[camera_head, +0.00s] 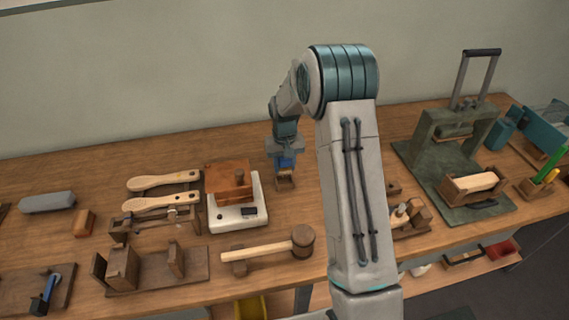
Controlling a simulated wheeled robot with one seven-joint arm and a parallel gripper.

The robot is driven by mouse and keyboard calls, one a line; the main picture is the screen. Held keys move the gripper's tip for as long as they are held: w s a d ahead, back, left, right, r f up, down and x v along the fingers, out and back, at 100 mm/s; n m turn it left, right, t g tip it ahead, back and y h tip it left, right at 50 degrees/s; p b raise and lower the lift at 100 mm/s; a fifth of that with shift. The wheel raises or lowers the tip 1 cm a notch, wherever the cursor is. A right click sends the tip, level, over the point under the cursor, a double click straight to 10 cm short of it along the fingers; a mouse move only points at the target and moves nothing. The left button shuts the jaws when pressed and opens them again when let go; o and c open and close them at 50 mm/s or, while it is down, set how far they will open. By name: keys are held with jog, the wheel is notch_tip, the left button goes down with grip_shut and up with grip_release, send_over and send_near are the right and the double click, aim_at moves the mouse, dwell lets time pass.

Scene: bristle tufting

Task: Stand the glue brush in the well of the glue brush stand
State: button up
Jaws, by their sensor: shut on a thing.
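My gripper (285,162) is at the back middle of the bench, to the left of my arm's big pale link, pointing down. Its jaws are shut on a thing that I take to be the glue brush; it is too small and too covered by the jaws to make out. A small brown wooden block, which looks like the glue brush stand (285,183), is directly below the jaws on the bench top. I cannot tell whether the brush is inside the well or just above it.
Left of the gripper is a white scale (240,219) with a wooden box (231,181) on it. A mallet (272,248) lies in front. Two wooden paddles (163,180) lie further left. A green press (455,137) stands right. Bare bench shows around the small block.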

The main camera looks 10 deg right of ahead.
aim_at(285, 174)
jog(key=shift+f+b, duration=1.5)
jog(key=shift+f, duration=0.7)
jog(key=shift+s+f, duration=0.15)
jog(key=shift+f, duration=0.1)
